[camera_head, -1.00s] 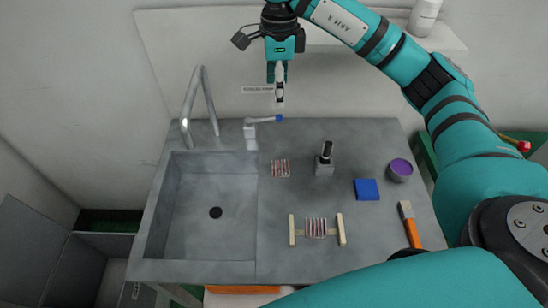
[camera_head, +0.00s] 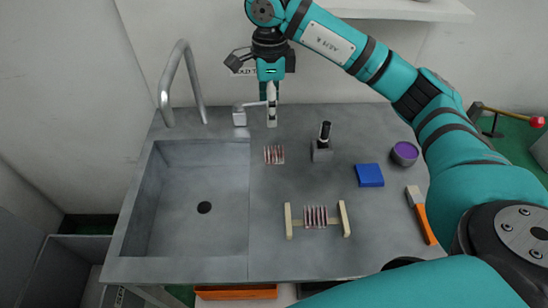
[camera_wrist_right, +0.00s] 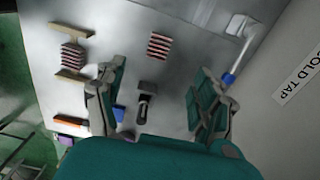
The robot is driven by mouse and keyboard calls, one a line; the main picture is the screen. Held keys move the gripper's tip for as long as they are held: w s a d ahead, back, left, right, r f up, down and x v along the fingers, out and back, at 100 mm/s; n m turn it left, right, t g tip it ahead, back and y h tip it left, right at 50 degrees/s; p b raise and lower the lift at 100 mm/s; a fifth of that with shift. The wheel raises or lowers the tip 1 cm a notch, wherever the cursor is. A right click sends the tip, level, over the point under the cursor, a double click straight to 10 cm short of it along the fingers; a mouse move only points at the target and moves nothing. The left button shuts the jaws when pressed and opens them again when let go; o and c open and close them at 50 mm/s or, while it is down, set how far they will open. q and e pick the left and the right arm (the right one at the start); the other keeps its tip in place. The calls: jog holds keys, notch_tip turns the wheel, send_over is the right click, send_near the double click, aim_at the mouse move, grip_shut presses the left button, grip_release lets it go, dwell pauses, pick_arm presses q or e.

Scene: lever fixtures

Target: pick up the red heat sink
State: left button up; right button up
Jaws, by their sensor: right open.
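One small heat sink with red and pale stripes (camera_head: 274,154) lies flat on the grey counter, right of the sink; it also shows in the right wrist view (camera_wrist_right: 159,45). A similar striped reddish one (camera_head: 316,217) sits between two cream bars nearer the front, also seen in the wrist view (camera_wrist_right: 73,57). My right gripper (camera_head: 272,118) hangs pointing down above the back of the counter, behind the first heat sink. In the wrist view its two fingers (camera_wrist_right: 160,76) are spread and nothing is between them. My left gripper is out of view.
A sink basin (camera_head: 204,208) with a tall tap (camera_head: 166,92) is at left. A tap lever (camera_head: 240,116) is close to my right gripper.

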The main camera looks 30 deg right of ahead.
jog(key=p, duration=0.2)
send_over(274, 152)
jog(key=f, duration=1)
jog(key=shift+w+a, duration=0.15)
jog(key=shift+a, duration=0.15)
jog(key=f, duration=0.1)
jog(key=f+p, duration=0.1)
jog(key=f, duration=0.1)
jog(key=f+p, duration=0.1)
jog(key=f, duration=0.1)
jog(key=shift+s+d, duration=0.2)
jog(key=shift+d, duration=0.15)
jog(key=shift+w+f, duration=0.1)
jog(key=shift+f, duration=0.15)
jog(key=c, duration=1.3)
